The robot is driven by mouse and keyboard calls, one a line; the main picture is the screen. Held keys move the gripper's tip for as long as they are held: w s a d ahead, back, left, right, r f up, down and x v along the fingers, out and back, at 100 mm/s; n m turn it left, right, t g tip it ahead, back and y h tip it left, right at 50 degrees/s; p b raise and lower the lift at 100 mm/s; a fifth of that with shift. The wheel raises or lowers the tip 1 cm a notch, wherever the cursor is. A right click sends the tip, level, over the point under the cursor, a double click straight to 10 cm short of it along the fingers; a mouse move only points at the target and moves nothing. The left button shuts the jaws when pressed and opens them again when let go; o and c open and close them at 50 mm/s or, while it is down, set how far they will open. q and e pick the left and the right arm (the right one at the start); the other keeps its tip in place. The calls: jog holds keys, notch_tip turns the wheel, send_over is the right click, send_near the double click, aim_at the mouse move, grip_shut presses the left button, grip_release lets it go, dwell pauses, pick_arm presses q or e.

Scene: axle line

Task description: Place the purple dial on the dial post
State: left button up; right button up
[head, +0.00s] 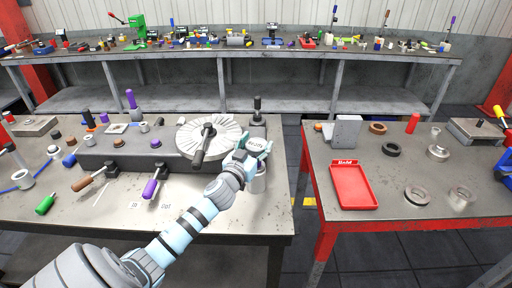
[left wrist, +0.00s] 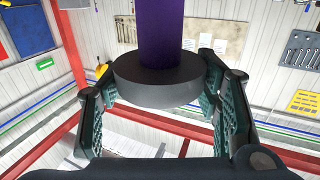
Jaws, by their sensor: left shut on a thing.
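My left gripper (head: 258,146) is above the right part of the left bench, just right of a round graduated plate (head: 190,140) with a black handle. In the left wrist view the gripper (left wrist: 163,105) has its fingers on either side of a dark grey disc (left wrist: 158,88) with a thick purple cylinder (left wrist: 161,30) rising from it. The gripper is shut on this purple and grey piece. The piece cannot be made out in the head view. I cannot tell which fixture is the dial post. My right gripper is not in view.
A long grey block (head: 100,160) on the left bench carries levers and knobs, including a purple handle (head: 150,189). A black-topped post (head: 257,104) stands behind the gripper. The right bench holds a red tray (head: 354,200) and several rings. A gap separates the benches.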

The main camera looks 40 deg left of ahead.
pick_arm(q)
jog(key=o, duration=1.4)
jog(key=b+v, duration=0.2)
jog(key=v, duration=1)
